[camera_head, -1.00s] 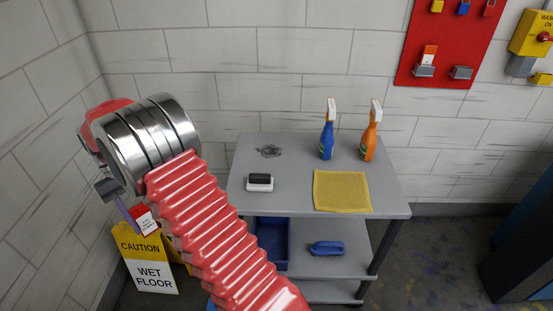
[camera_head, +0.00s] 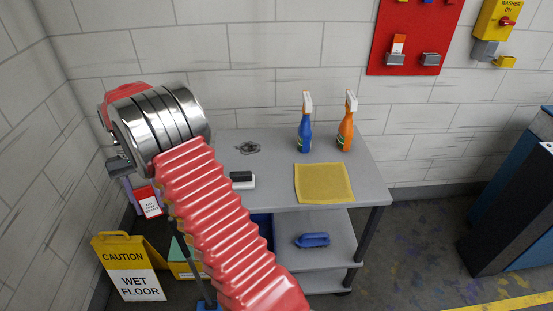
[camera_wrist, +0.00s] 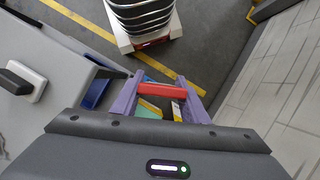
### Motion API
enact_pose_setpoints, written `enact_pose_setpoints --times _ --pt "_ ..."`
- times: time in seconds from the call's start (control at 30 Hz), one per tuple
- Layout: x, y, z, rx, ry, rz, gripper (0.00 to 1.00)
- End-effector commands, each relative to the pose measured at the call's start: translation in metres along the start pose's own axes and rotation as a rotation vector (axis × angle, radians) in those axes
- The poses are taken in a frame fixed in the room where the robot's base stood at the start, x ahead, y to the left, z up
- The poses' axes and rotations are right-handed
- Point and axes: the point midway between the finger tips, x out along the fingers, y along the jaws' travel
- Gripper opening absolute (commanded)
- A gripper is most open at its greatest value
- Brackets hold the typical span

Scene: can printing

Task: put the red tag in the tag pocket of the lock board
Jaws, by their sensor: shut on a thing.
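My gripper (camera_head: 140,194) is at the left of the head view, in front of the wall. It is shut on the red tag (camera_head: 149,203), which has a white panel with small print. In the wrist view the purple fingers (camera_wrist: 160,98) are on either side of the red edge of the tag (camera_wrist: 162,90). The lock board (camera_head: 420,28) is a red panel on the wall at the upper right, far from my gripper. It carries two grey holders low down; the left holder (camera_head: 395,59) has an orange-and-white card in it, the right holder (camera_head: 431,59) looks empty.
A grey cart (camera_head: 368,180) stands against the wall with a blue spray bottle (camera_head: 305,130), an orange one (camera_head: 347,128), a yellow cloth (camera_head: 324,183) and an eraser-like block (camera_head: 242,180). A wet floor sign (camera_head: 130,268) stands below my gripper. A yellow washer box (camera_head: 497,20) hangs right of the board.

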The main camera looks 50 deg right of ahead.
Motion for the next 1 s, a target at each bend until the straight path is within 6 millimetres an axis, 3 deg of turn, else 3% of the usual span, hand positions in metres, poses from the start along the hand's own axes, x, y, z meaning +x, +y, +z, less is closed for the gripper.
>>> enact_pose_setpoints --times 0.5,0.77,1.0 --pt "-0.045 0.158 -0.035 0.762 -0.001 -0.318 0.15" --pt "-0.064 0.244 -0.036 1.146 -0.001 -0.478 0.15" --pt "-0.078 0.33 -0.025 1.515 0.0 -0.631 0.15"
